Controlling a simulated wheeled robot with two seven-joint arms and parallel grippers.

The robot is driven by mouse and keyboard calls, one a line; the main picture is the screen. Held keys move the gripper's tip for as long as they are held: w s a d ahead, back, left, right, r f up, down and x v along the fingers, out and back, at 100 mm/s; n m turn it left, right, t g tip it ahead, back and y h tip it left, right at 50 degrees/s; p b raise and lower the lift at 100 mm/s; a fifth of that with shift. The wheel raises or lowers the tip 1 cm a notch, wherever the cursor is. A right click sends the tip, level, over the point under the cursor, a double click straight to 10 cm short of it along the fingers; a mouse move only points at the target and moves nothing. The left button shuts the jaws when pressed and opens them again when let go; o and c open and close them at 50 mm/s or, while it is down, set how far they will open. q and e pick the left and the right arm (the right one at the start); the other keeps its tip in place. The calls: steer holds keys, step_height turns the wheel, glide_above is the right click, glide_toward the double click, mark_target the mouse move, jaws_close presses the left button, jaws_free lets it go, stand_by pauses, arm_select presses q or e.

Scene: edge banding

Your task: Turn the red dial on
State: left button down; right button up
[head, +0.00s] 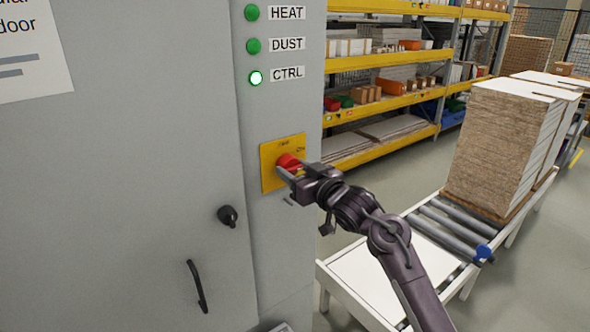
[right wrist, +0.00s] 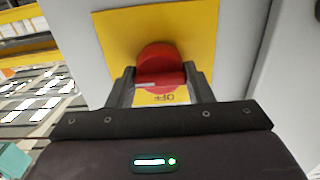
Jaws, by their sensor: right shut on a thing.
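The red dial (head: 287,161) sits on a yellow plate (head: 268,178) on the front of a grey cabinet. In the right wrist view the red dial (right wrist: 160,65) shows between two dark fingers, with the yellow plate (right wrist: 205,30) behind it. The lettering "OFF" is readable on the plate, upside down, just below the dial there. My right gripper (head: 284,171) is at the dial, with its fingers shut on the dial's grip bar; it shows close up in the right wrist view (right wrist: 160,84). My left gripper is not in view.
Lamps labelled HEAT, DUST and CTRL are on the cabinet; the CTRL lamp (head: 255,77) is lit brightest. A black knob (head: 228,216) and a door handle (head: 197,287) are lower left. A roller conveyor (head: 440,232) with stacked boards (head: 500,145) stands right, shelves behind.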

steer(key=shift+f, duration=0.15)
steer(key=o, duration=1)
steer(key=shift+s+d+b, duration=0.3)
steer(key=shift+s+b, duration=0.05)
steer(key=b+v, duration=0.2)
steer(key=v, duration=0.5)
steer(key=shift+b, duration=0.3)
steer(key=shift+w, duration=0.1)
